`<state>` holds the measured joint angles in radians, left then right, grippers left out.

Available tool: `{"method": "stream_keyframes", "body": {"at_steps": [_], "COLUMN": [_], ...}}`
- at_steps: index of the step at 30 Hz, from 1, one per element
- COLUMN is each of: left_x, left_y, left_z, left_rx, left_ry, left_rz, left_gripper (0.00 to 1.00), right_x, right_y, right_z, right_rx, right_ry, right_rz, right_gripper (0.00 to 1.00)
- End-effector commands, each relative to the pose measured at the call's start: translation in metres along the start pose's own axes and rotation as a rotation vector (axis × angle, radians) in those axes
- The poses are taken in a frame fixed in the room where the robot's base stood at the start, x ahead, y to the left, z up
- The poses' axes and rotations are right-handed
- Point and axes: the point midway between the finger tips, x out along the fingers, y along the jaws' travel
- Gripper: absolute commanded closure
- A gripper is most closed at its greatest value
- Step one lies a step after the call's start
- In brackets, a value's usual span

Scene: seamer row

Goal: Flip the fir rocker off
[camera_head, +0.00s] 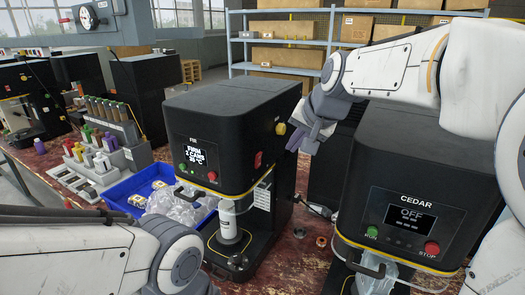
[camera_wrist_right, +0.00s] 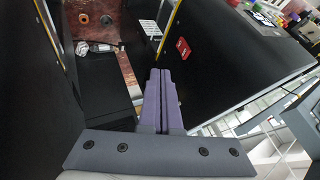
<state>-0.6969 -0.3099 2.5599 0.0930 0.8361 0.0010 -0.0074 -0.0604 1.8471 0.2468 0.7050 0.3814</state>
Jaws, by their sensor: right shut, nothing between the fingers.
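The FIR seamer (camera_head: 225,130) is a black machine with a lit screen (camera_head: 195,153), whose text is small. Its red rocker (camera_head: 258,160) is on the right side face. The rocker also shows in the right wrist view (camera_wrist_right: 183,47), right of the fingertips and apart from them. Which way it is tipped I cannot tell. My right gripper (camera_head: 297,145) has purple fingers, shut together and empty, to the right of the FIR side. In the wrist view, the fingers (camera_wrist_right: 160,72) point along that side. My left arm shows at lower left; its gripper is out of view.
A yellow knob (camera_head: 281,128) sits on the FIR side near my right gripper. The CEDAR seamer (camera_head: 425,180), reading OFF, stands close at right, leaving a narrow gap. A blue crate (camera_head: 122,200) with clear bags is left of FIR.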

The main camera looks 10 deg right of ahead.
Motion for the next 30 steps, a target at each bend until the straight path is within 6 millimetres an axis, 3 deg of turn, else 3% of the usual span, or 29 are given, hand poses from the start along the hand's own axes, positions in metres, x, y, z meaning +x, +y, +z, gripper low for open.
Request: {"method": "stream_keyframes", "body": {"at_steps": [11, 25, 30], "left_x": [-0.003, -0.024, -0.045], "left_y": [0.000, 0.002, 0.003], "left_z": [0.000, -0.001, -0.003], "left_rx": [0.000, -0.001, -0.002], "left_ry": [0.000, 0.000, 0.000], "left_rz": [0.000, 0.000, 0.000], "left_gripper": [1.00, 1.00, 1.00], "right_x": [0.009, 0.103, 0.108], "right_y": [-0.001, 0.000, -0.026], "right_z": [0.001, 0.002, -0.001], "right_rx": [-0.004, -0.003, -0.008], "right_ry": [-0.004, -0.008, -0.005], "right_rz": [0.000, 0.004, 0.000], "right_gripper": [1.00, 1.00, 1.00]}}
